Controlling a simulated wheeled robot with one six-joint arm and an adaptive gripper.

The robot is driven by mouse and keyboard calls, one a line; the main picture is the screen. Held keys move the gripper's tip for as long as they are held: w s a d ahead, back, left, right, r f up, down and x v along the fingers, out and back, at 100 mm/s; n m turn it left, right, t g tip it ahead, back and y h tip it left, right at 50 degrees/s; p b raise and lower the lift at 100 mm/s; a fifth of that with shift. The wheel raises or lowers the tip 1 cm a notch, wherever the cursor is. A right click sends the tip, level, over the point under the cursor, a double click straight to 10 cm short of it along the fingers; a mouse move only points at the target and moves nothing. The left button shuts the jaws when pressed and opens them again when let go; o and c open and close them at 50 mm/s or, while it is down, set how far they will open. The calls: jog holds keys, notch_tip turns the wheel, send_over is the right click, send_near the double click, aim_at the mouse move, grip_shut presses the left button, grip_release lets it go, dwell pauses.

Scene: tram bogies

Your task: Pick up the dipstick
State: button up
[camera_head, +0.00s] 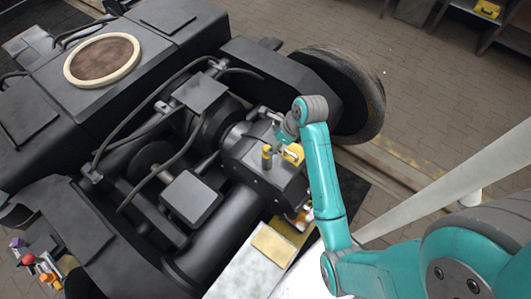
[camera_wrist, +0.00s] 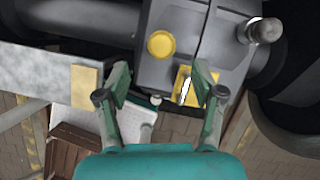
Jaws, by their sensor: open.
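A yellow round-topped knob (camera_head: 267,152) stands upright on the dark gearbox housing (camera_head: 255,170). It looks like the dipstick's handle, but I cannot be sure. In the wrist view the round yellow top (camera_wrist: 160,44) lies ahead of my gripper (camera_wrist: 162,85), roughly midway between the fingers. A yellow plate (camera_head: 293,153) with a pale elongated mark sits beside it; in the wrist view this plate (camera_wrist: 183,85) is partly behind the right finger. Any stick below the knob is hidden.
A wheel (camera_head: 355,95) stands behind my arm. Cables and a dark motor (camera_head: 190,200) fill the bogie to the left. A pale beam with a yellow block (camera_head: 272,243) lies in front. A grey knob (camera_wrist: 264,30) sticks up at the wrist view's upper right.

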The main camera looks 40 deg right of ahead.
aim_at(267, 156)
jog(key=shift+x, duration=4)
jog(key=shift+d, duration=0.1)
grip_shut()
jog(key=shift+w+r, duration=0.1)
jog(key=shift+r, duration=0.05)
